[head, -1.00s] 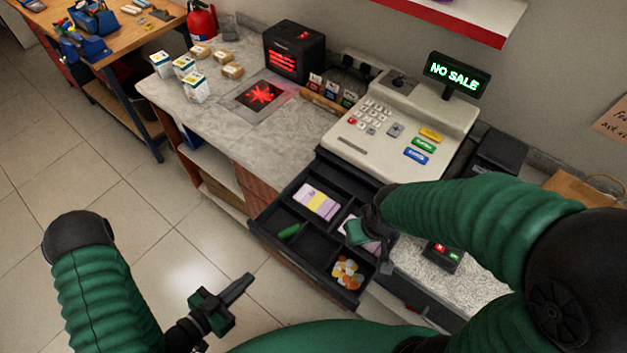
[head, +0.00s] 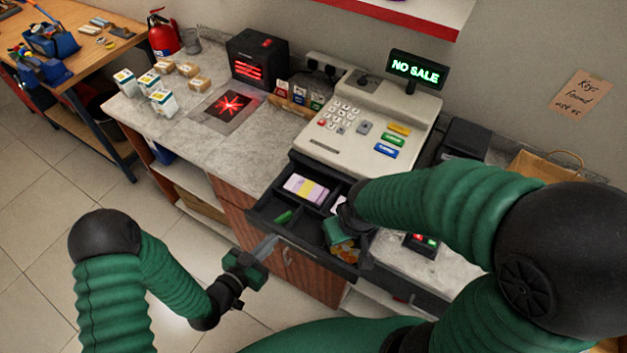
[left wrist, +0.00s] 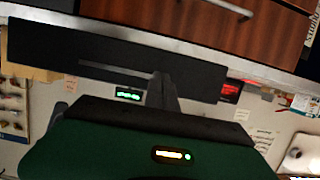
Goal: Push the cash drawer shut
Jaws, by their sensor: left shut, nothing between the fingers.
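The cash drawer (head: 262,212) stands open below the cash register (head: 375,135), in the counter's front. It holds banknotes (head: 306,190), a green item (head: 284,216) and coins (head: 345,254). My left gripper (head: 268,246) is shut and empty, its fingertips close to the drawer's front panel; I cannot tell whether they touch. In the left wrist view the shut fingers (left wrist: 162,92) point at a wide dark panel (left wrist: 60,48), apparently the drawer front. My right arm reaches over the drawer's right part; its gripper (head: 345,250) is partly hidden, and its jaws are unclear.
The register's display (head: 417,70) reads "NO SALE". A card terminal (head: 422,243) sits right of the drawer. The floor (head: 40,250) at left is clear.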

